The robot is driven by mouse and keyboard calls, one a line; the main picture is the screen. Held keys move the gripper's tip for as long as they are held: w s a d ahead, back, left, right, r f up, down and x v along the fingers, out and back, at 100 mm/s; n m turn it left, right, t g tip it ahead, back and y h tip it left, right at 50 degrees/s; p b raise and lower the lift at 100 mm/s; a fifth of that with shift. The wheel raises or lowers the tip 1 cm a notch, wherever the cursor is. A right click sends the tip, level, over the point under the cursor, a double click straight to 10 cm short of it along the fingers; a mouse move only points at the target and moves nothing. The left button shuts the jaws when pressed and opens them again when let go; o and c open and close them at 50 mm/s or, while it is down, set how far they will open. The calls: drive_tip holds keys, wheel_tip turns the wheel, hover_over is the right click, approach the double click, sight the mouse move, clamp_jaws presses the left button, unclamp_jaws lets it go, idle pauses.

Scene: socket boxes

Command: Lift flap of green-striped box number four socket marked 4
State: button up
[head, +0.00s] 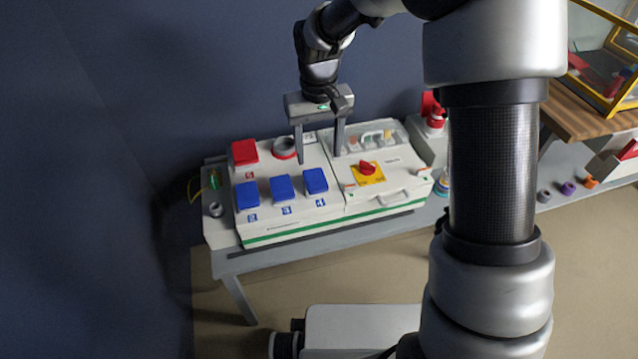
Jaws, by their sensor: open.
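The white socket box (290,229) with a green stripe along its lower front edge stands on a grey table. The blue flap (316,180) of the socket marked 4 is the rightmost of three blue flaps and looks closed. Its number label (320,203) sits just in front of it. My gripper (319,159) is open and empty, its two fingers pointing down. In the picture the fingertips appear just behind the blue flap of socket 4. I cannot tell how high above the box they are.
Two more blue flaps, marked 2 (247,195) and 3 (281,188), and a red flap (244,152) are on the box. A round grey socket (284,147) is behind. A red rotary switch (367,168) on a yellow plate is at right. The grey table (330,240) has a narrow front edge.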

sight(319, 189)
wheel_tip(319, 189, down, 12)
drive_tip(key=shift+r+b, duration=0.15)
drive_tip(key=shift+b, duration=1.1)
drive_tip(key=shift+c, duration=0.4)
